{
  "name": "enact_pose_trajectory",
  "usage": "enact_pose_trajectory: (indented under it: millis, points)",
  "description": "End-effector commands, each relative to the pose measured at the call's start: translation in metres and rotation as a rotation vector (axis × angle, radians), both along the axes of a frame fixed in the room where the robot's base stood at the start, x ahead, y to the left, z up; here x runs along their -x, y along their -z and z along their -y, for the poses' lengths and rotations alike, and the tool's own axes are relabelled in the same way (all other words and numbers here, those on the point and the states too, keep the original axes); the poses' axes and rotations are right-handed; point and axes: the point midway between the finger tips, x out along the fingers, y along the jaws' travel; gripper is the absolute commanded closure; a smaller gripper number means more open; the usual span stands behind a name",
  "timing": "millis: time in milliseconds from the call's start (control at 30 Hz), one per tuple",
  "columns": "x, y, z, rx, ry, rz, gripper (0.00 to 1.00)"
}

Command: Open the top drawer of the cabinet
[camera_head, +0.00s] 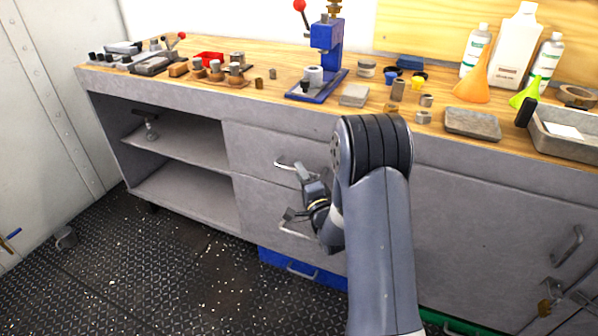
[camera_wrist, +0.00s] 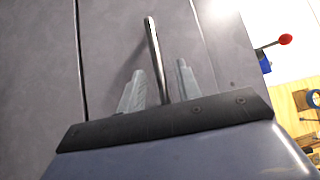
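The grey cabinet (camera_head: 455,215) has two stacked drawers in its middle, both looking shut. The top drawer (camera_head: 255,148) has a metal bar handle (camera_head: 284,165). The lower drawer's handle (camera_head: 295,232) shows below, partly behind my gripper. My gripper (camera_head: 303,176) is at the drawer front, by the right end of the top handle. In the wrist view, my gripper (camera_wrist: 160,78) is open, with a bar handle (camera_wrist: 153,50) running between its two fingers. There are gaps on both sides, and the fingers do not look closed on it. My arm hides the right part of the drawers.
The wooden benchtop (camera_head: 270,105) above carries a blue press (camera_head: 325,50), bottles, funnels and small parts. Open shelves (camera_head: 180,150) are at the left. A blue box (camera_head: 300,268) is under the cabinet. The dark deck floor (camera_head: 190,270) in front is mostly clear.

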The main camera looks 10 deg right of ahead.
Motion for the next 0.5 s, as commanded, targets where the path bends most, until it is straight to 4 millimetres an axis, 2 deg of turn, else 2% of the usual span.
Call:
enact_pose_trajectory:
  millis: [200,500]
  points:
    - [-0.017,-0.002,-0.003,0.000,0.001,0.000,0.67]
    - [-0.018,-0.002,-0.003,0.000,0.001,-0.001,0.67]
